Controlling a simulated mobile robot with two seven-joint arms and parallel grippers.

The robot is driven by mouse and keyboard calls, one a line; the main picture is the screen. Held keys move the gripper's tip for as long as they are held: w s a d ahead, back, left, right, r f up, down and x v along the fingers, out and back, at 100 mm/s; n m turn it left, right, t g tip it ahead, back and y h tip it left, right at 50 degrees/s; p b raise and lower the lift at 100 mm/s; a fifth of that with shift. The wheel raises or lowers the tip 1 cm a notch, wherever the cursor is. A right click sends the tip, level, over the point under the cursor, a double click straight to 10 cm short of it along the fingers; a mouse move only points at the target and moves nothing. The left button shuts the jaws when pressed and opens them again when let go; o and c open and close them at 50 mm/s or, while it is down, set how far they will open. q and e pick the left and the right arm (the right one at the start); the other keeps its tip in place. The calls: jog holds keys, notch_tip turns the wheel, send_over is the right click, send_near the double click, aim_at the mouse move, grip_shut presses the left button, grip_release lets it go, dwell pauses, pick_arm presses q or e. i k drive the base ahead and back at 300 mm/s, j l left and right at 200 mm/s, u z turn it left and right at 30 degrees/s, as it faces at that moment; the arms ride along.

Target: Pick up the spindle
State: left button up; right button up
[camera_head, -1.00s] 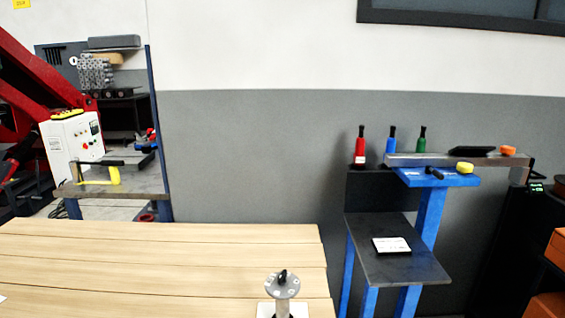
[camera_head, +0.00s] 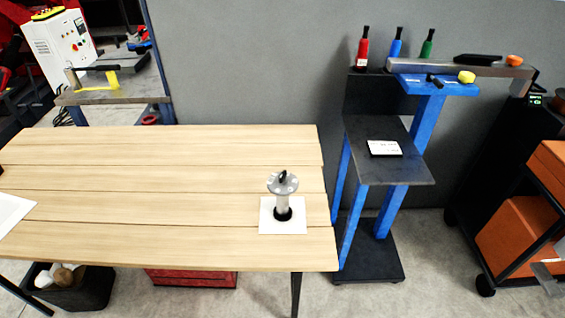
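The spindle (camera_head: 283,196) stands upright near the right end of the wooden table (camera_head: 150,190). It has a grey round flange on top with a small black piece at its centre, a pale shaft, and a black ring at its foot. It stands on a white square sheet (camera_head: 266,222).
A blue stand (camera_head: 427,118) with a dark shelf (camera_head: 400,168) is right of the table, bearing red, blue and green bottles. Orange boxes on a cart (camera_head: 515,235) are at far right. A white sheet (camera_head: 12,212) lies at the table's left. The table's middle is clear.

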aim_at(282, 212)
jog(key=i+l, duration=0.4)
jog(key=l, duration=0.15)
jog(key=i+l+u, duration=0.2)
jog(key=i+l, duration=0.2)
jog(key=l, duration=0.25)
jog(key=i+l+u, duration=0.1)
jog(key=l, duration=0.2)
jog(key=i, duration=0.05)
